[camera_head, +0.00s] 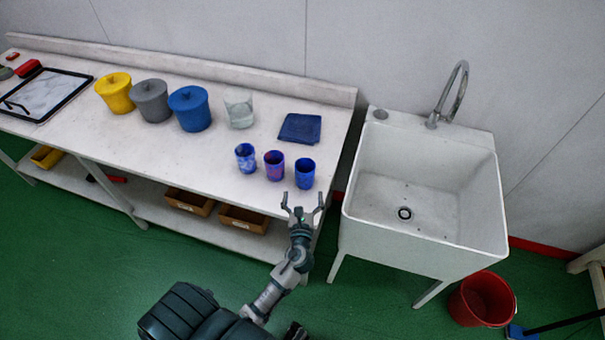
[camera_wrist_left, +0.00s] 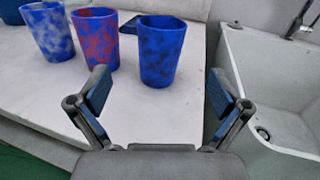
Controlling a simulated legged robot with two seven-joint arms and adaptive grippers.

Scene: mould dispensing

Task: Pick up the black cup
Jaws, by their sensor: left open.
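Three patterned cups stand upright in a row near the front edge of the white table. The rightmost cup (camera_head: 305,173) is blue with darker patches; none looks plainly black. It also shows in the left wrist view (camera_wrist_left: 162,52), ahead of the fingers. The middle cup (camera_head: 274,165) is blue and red, and the left cup (camera_head: 246,158) is blue and white. My left gripper (camera_head: 303,202) is open and empty, just in front of the rightmost cup and apart from it. Its two fingers (camera_wrist_left: 158,92) are spread wide in the wrist view. My right gripper is not seen.
Behind the cups stand a clear container (camera_head: 239,110), a folded blue cloth (camera_head: 300,128), and yellow (camera_head: 115,94), grey (camera_head: 151,101) and blue (camera_head: 190,109) lidded pots. A white sink (camera_head: 470,237) is right of the table (camera_head: 215,158), with a red bucket (camera_head: 483,300) below.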

